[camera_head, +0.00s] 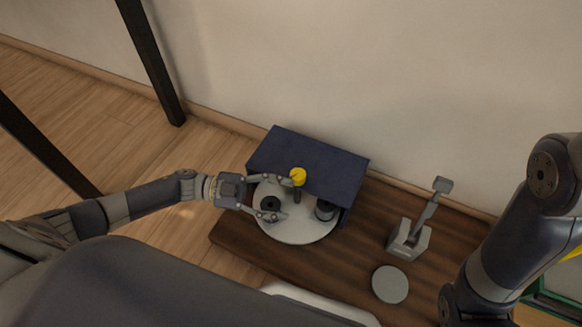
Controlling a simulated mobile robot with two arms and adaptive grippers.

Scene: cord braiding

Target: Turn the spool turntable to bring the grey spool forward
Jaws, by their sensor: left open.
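The spool turntable (297,232) is a pale round disc on the brown table, partly under a dark blue cover. A yellow knob (298,175) shows above a dark post (297,195) near the disc's middle. My left gripper (286,199) is open over the turntable, pointing right. Its upper fingertip is close to the knob; I cannot tell if they touch. Its lower finger is over the disc beside the dark spool. My right gripper is out of view.
The blue cover (312,160) stands behind the turntable, near the wall. To the right are a grey lever on a block (408,240) and a grey round disc (390,284). My right arm covers the right edge. Bare table (345,262) lies in front of the turntable.

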